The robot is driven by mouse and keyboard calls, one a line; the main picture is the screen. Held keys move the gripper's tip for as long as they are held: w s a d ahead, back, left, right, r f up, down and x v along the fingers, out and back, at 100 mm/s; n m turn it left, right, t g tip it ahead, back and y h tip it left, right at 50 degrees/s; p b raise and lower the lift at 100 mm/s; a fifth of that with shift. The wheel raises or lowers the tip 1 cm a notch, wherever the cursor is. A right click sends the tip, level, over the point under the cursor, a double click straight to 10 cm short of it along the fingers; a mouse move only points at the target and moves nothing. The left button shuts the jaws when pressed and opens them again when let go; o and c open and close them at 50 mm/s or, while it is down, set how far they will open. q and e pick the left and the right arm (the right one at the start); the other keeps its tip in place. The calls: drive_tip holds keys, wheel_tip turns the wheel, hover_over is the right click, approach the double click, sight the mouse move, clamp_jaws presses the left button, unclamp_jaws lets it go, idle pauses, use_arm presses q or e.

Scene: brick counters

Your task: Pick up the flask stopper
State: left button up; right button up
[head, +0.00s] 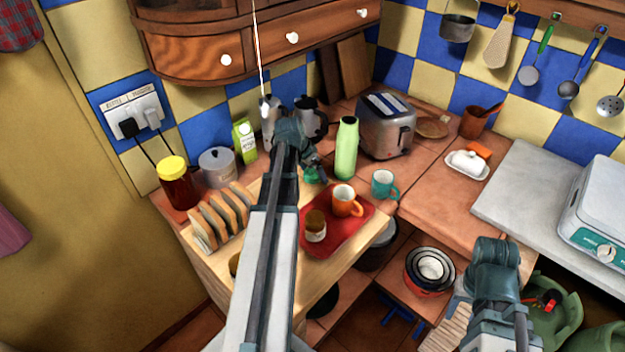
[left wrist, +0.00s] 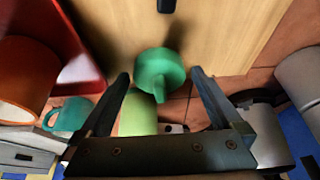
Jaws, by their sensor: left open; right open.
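The flask stopper is a green round piece with a small tab (left wrist: 160,75). In the left wrist view it sits near the board's edge, between and just beyond my open fingertips, with no clear contact. In the head view the stopper (head: 310,174) shows partly beside my left gripper (head: 317,163). The light green flask (head: 346,150) stands upright behind it to the right. It also shows behind the stopper in the left wrist view (left wrist: 138,115). My right arm is at the lower right in the head view, but its gripper fingers do not show.
A red tray (head: 325,247) with an orange mug (head: 346,201) and a jar (head: 315,226) lies close by on the wooden board (head: 285,278). A teal mug (head: 384,186) stands right of the flask. A toaster (head: 386,127) and metal pots stand behind. Toast slices (head: 222,216) stand left.

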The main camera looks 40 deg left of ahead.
use_arm(q)
drive_tip(key=shift+r, duration=0.1)
drive_tip(key=c, duration=1.3)
drive_tip(key=shift+r, duration=0.15)
wheel_tip(320, 180, up, 10)
drive_tip(key=p, duration=1)
drive_tip(key=shift+d+f, duration=0.1)
drive_tip(key=shift+f, duration=0.1)
